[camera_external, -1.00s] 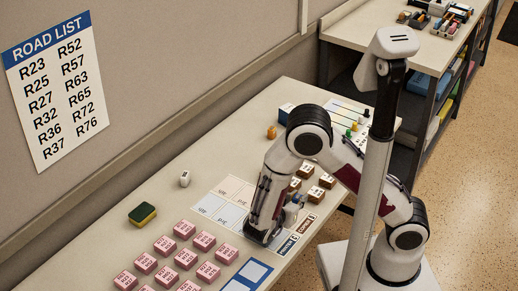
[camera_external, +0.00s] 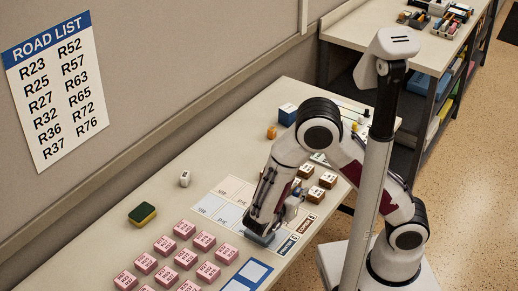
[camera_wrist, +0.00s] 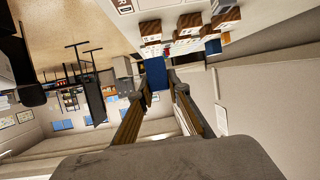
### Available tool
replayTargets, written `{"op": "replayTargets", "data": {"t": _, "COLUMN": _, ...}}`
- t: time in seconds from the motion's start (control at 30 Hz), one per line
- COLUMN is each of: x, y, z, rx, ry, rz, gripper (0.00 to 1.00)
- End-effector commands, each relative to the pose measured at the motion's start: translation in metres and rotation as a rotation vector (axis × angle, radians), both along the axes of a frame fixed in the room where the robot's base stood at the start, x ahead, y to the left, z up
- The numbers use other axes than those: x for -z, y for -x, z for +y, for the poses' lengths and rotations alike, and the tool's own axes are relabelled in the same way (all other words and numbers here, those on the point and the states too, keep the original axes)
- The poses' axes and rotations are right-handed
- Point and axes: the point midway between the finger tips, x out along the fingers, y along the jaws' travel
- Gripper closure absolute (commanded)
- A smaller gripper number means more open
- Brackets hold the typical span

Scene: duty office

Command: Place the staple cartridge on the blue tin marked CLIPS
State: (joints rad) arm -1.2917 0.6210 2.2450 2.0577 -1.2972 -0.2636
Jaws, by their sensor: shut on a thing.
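My gripper (camera_external: 262,234) is low over the white card grid on the table, at the near end of the grid. In the wrist view its fingers (camera_wrist: 161,80) are closed on a small blue block (camera_wrist: 155,72), which I take to be the staple cartridge; no marking on it can be read. In the external view it shows as a blue-grey piece (camera_external: 260,240) below the fingers, and I cannot tell whether it touches the table. A blue box (camera_external: 287,114), likely the tin, stands at the far end of the table behind my arm; its lettering is not legible.
Pink blocks (camera_external: 185,260) stand in rows at the near end. A green-yellow sponge (camera_external: 142,214) and a small white piece (camera_external: 185,178) lie near the wall. Brown-and-white blocks (camera_external: 327,181) are right of my arm.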

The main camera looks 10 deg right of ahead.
Motion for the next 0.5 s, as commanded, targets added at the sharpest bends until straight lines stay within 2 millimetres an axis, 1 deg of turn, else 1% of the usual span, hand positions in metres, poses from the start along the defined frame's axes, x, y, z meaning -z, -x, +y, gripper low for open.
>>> {"op": "replayTargets", "data": {"t": 0.27, "x": 0.0, "y": -0.003, "z": 0.002, "rx": -0.003, "ry": 0.0, "rz": 0.0, "gripper": 1.0}}
{"op": "replayTargets", "data": {"t": 0.37, "x": 0.001, "y": -0.009, "z": 0.006, "rx": -0.014, "ry": -0.001, "rz": -0.001, "gripper": 1.0}}
{"op": "replayTargets", "data": {"t": 0.5, "x": 0.002, "y": -0.028, "z": 0.019, "rx": -0.044, "ry": -0.002, "rz": 0.0, "gripper": 1.0}}
